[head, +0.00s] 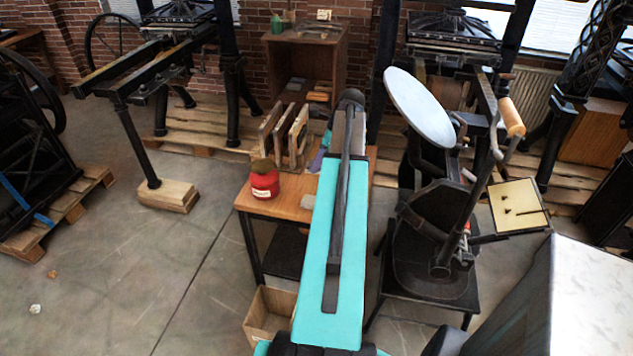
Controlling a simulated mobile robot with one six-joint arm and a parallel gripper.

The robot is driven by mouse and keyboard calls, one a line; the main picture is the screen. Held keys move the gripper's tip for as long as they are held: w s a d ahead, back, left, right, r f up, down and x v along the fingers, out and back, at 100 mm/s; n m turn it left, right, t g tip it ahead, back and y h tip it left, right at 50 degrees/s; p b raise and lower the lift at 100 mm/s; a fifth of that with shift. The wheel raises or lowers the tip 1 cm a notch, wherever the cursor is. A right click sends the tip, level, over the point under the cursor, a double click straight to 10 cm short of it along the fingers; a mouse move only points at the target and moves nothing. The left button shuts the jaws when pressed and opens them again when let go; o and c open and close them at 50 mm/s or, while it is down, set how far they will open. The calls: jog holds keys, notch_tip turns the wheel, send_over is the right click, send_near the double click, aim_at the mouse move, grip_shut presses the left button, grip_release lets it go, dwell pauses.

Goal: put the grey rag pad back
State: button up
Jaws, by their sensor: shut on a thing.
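My arm reaches from the bottom of the head view over the wooden table (283,205), and its far end hides whatever is below it. My gripper does not show; it is hidden behind my arm. I cannot make out the grey rag pad for certain. A small greyish-purple thing (319,157) shows at the left edge of my arm, above the table; I cannot tell whether it is cloth. A red tin (265,187) with a brownish lump on top stands on the table's left part. A wooden rack (285,138) stands upright behind it.
A black hand press with a pale round disc (420,108) stands to the right of my arm. A small tray (518,206) with dark bits is beside it. An open box (270,316) is on the floor below the table. The floor at left is mostly clear.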

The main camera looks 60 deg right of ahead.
jog(key=shift+f+p, duration=0.45)
jog(key=shift+f, duration=1.9)
jog(key=shift+f+p, duration=0.5)
jog(key=shift+f, duration=1.35)
jog(key=shift+f, duration=0.1)
jog(key=o, duration=0.9)
jog(key=shift+o, duration=0.2)
jog(key=shift+r, duration=0.2)
jog(key=b+v, duration=0.3)
jog(key=v, duration=0.8)
jog(key=shift+r, duration=0.4)
jog(key=shift+s, duration=0.15)
